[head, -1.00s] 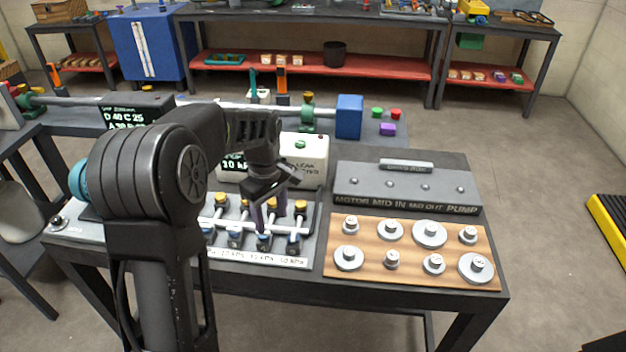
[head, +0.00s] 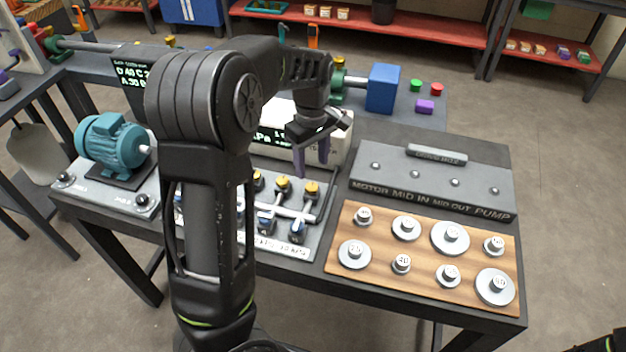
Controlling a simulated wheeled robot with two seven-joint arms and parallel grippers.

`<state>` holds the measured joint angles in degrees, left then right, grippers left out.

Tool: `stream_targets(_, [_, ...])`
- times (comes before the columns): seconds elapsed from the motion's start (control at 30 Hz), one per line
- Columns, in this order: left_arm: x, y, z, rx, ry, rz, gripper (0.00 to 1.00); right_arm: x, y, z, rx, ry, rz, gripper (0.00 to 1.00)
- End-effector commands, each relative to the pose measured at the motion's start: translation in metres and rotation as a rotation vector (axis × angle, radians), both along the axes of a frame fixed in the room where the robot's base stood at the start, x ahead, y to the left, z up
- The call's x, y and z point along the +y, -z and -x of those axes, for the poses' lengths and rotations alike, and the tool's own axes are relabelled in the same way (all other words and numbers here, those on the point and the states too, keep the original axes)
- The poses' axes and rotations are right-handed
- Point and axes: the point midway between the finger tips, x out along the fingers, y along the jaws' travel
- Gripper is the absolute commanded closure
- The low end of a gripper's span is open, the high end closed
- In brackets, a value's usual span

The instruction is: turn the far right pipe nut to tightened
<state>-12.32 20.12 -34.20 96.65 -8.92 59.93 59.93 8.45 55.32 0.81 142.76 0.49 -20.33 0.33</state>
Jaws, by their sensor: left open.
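The pipe rack (head: 262,233) lies on the table, with pale pipes, yellow-topped fittings along its back and blue fittings along its front. The rightmost yellow-topped fitting (head: 312,190) and the rightmost blue fitting (head: 298,231) show clear of my arm. I cannot tell how tight either is. My left gripper (head: 311,165) is open, with fingers pointing down, behind and above the rightmost yellow-topped fitting in the picture. It appears empty and apart from the fittings. My left arm hides the left part of the rack. My right gripper is out of view.
A wooden board (head: 375,270) with several grey discs and knobs lies to the right. Behind it is a grey labelled box (head: 435,183). A pale box with a display (head: 335,140) stands behind the gripper. A teal motor (head: 112,142) stands at left.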

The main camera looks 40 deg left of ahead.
Motion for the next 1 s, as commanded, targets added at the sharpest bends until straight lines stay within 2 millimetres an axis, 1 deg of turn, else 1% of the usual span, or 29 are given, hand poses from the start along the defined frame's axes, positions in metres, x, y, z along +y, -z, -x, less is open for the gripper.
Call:
stream_targets(0.17, [0.000,0.019,0.001,0.003,0.000,0.000,0.48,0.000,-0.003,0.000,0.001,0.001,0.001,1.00])
stream_targets(0.4, [0.000,0.056,0.001,0.004,0.000,0.001,0.48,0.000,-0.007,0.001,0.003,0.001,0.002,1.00])
stream_targets(0.5, [0.000,0.067,0.001,0.003,0.001,0.000,0.48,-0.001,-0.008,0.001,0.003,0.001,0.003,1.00])
stream_targets(0.63, [0.000,0.074,0.000,0.000,0.001,0.001,0.48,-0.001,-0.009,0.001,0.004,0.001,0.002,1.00])
stream_targets(0.87, [0.000,0.074,0.000,-0.001,0.001,0.001,0.48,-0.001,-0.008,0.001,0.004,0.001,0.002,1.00])
stream_targets(1.0, [0.000,0.074,0.000,-0.001,0.001,0.001,0.59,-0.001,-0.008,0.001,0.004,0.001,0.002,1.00])
